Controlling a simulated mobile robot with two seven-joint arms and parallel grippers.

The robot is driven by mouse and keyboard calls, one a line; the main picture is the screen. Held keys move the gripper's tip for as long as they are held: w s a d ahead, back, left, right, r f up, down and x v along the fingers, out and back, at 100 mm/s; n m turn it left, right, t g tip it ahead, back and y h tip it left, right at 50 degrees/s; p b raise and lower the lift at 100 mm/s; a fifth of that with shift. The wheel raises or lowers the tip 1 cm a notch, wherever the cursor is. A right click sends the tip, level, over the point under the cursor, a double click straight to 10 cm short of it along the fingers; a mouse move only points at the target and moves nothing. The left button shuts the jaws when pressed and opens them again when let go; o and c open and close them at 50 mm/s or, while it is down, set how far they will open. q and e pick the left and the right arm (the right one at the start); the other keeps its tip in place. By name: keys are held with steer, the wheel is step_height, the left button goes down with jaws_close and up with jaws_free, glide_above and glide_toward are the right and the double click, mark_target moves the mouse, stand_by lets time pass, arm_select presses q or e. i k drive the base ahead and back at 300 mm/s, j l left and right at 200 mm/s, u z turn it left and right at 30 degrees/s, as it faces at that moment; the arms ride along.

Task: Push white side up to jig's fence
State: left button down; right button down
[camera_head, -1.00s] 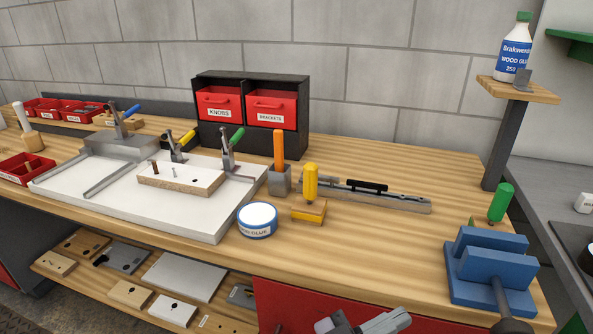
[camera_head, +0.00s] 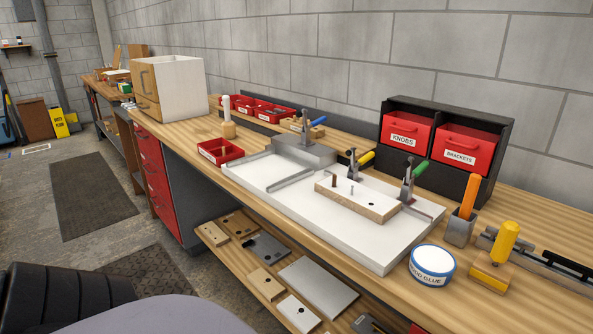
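The jig has a white base plate (camera_head: 375,243) on the bench, with a grey metal block (camera_head: 304,154) at its far left corner and a thin metal rail (camera_head: 290,180) along its left part. A board (camera_head: 380,205) with a whitish top and wood-coloured edges lies on the plate, toward its right. A brown dowel and a small metal pin stand on it. Toggle clamps with yellow (camera_head: 366,158), green (camera_head: 420,168) and blue (camera_head: 313,112) handles stand around the jig. I cannot tell for certain which piece is the white side. Neither gripper shows.
A white and wood box (camera_head: 182,88) stands at the bench's far left. Red trays (camera_head: 220,151), a glue tub (camera_head: 432,264) and a yellow-handled tool (camera_head: 504,243) lie around the jig. Red bins (camera_head: 407,132) stand behind. A lower shelf holds boards (camera_head: 318,285).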

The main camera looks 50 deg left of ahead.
mark_target(373, 205)
steer(key=k+j, duration=0.1)
steer(key=j, duration=0.4)
steer(key=j+u, duration=0.1)
steer(key=j, duration=0.45)
steer(key=k+j+u, duration=0.1)
steer(key=j, duration=0.45)
